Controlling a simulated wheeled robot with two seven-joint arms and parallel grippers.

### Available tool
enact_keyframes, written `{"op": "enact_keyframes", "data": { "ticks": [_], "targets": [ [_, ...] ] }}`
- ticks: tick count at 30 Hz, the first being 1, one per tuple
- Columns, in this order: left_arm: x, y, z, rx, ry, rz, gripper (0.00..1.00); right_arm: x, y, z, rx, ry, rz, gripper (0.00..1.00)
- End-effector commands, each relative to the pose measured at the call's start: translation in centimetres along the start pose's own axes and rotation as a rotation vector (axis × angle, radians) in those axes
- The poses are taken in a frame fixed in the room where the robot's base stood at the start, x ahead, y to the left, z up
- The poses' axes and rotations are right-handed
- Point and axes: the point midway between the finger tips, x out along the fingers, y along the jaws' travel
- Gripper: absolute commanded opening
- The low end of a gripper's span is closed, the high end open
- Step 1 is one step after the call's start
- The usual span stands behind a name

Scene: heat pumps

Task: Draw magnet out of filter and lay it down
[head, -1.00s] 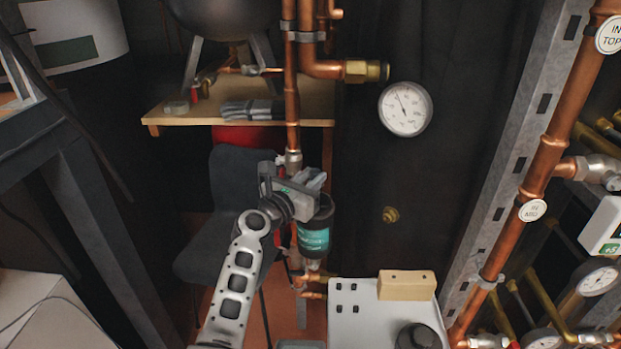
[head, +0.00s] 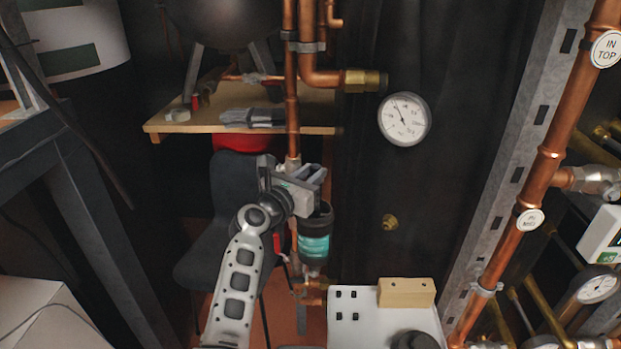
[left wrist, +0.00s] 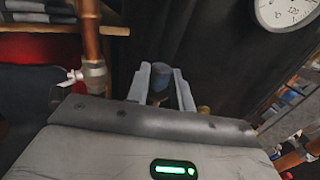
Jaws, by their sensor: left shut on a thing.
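The filter (head: 315,237) is a dark upright cylinder with a teal label, fixed beside the vertical copper pipe in the head view. My left gripper (head: 314,178) is just above its top. In the left wrist view the fingers (left wrist: 160,88) are shut on a dark blue-grey round piece, which I take to be the top of the magnet (left wrist: 161,71). In the head view the gripper hides the magnet, and I cannot tell how much of it sits inside the filter. My right gripper is not in view.
A white panel (head: 368,322) with a wooden block (head: 406,292) and a dark round thing (head: 413,341) is at the bottom. A copper pipe (head: 292,110) runs close to my left gripper. A gauge (head: 404,119) hangs right. A chair (head: 222,235) stands behind.

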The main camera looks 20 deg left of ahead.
Motion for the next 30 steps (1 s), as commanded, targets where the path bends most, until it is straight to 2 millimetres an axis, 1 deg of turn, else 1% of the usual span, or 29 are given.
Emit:
{"op": "enact_keyframes", "data": {
  "ticks": [1, 24, 30],
  "targets": [
    [0.0, 0.0, 0.4, -0.001, -0.004, 0.000, 0.03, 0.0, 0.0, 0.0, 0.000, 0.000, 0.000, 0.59],
    [0.0, 0.1, 4.2, -0.001, -0.002, 0.002, 0.03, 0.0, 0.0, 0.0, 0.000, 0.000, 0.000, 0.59],
    [0.0, 0.0, 4.7, -0.002, 0.000, 0.002, 0.03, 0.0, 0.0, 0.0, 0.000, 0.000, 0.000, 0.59]
  ]
}}
